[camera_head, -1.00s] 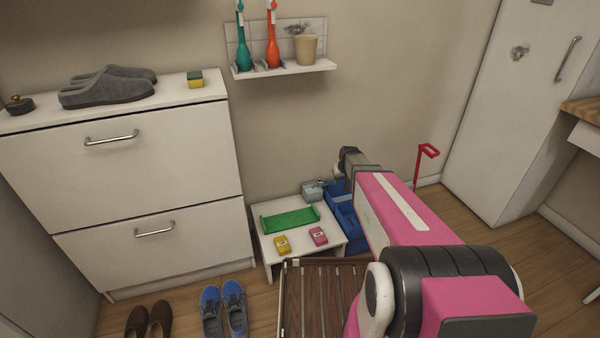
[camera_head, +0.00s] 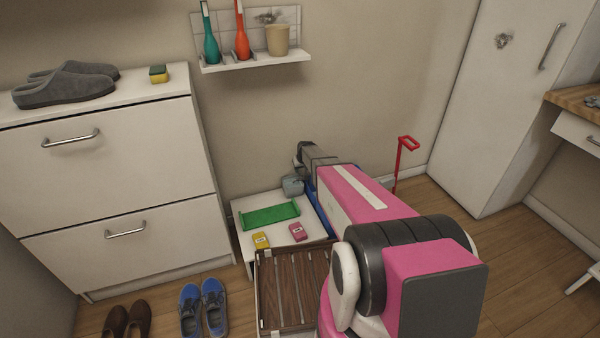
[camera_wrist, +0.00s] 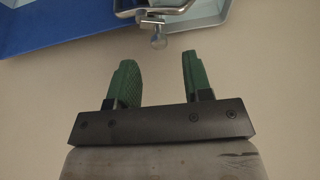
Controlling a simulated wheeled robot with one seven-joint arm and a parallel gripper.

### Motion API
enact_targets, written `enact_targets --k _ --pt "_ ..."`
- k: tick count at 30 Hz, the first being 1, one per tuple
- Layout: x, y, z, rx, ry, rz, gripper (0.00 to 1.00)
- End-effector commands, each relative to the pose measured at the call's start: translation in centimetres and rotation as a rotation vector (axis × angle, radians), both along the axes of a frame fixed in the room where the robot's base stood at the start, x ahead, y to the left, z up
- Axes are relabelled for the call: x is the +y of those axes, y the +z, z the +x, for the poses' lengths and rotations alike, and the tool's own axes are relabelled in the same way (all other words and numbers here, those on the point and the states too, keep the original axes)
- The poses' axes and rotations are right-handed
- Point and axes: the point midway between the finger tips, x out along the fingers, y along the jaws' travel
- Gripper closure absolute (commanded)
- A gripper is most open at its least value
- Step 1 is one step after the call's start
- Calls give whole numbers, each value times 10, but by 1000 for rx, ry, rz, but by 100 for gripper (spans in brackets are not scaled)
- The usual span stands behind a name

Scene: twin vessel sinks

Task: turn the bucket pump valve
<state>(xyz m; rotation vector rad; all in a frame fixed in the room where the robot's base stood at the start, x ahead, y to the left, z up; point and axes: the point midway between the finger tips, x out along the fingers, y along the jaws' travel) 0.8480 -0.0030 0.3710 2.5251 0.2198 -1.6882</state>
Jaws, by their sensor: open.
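A metal fitting with a small round-ended valve stem (camera_wrist: 158,40) shows at the top of the wrist view. It sits at the edge of a pale grey-blue container (camera_wrist: 208,14), which is cut off by the frame. My gripper (camera_wrist: 158,58) has two green fingers, apart and empty, with the stem just beyond the gap between their tips. I see no contact. In the head view, a small grey container (camera_head: 292,186) stands at the back of the low white table, just below my gripper (camera_head: 302,154). The valve cannot be made out there.
A blue bin (camera_head: 317,197) is mostly hidden behind my arm; a blue surface also fills the wrist view's top left (camera_wrist: 50,25). The white table (camera_head: 245,226) bears a green tray (camera_head: 270,215) and two small boxes. A red stand (camera_head: 403,160) is to the right.

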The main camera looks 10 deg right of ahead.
Motion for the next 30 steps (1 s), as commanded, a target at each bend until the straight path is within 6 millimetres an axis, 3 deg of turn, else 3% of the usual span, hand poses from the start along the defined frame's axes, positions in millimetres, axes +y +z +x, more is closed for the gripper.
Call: enact_targets --k 6,17,21,30 --pt "2 -31 14 0 0 0 54" --pt "3 -37 15 -1 0 0 54" --pt "3 -37 15 -1 0 0 100" --pt "2 -37 14 0 45 0 100"
